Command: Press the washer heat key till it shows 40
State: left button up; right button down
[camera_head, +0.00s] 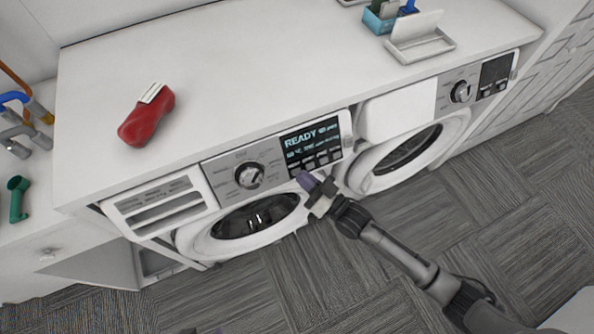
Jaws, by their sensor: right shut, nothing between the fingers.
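The left washer has a control panel with a round dial (249,176) and a lit display (311,138). The display shows READY in blue letters; the smaller line below it, where the heat figure may be, is too small to read surely. A row of small keys (322,158) runs under the display. I cannot tell whether the tips touch a key. My left gripper is not in view.
A second machine with a dark display (495,72) stands to the right. On the white counter (250,75) lie a red bottle-like object (147,118), a white tray (424,47) and a blue holder (380,20). Pipes and a green part (17,199) are at the left. Carpet floor is open in front.

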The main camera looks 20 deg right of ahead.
jog(key=shift+w, duration=0.1)
jog(key=shift+w+f, duration=0.15)
jog(key=shift+w, duration=0.15)
jog(key=shift+w+f, duration=0.1)
jog(key=shift+w, duration=0.05)
dwell(0.7)
jog(key=shift+w+f+b, duration=0.1)
jog(key=shift+w+b, duration=0.05)
jog(key=shift+b, duration=0.2)
dwell(0.3)
jog(key=shift+s+r+p, duration=0.4)
jog(key=shift+s+p, duration=0.3)
jog(key=shift+p, duration=0.1)
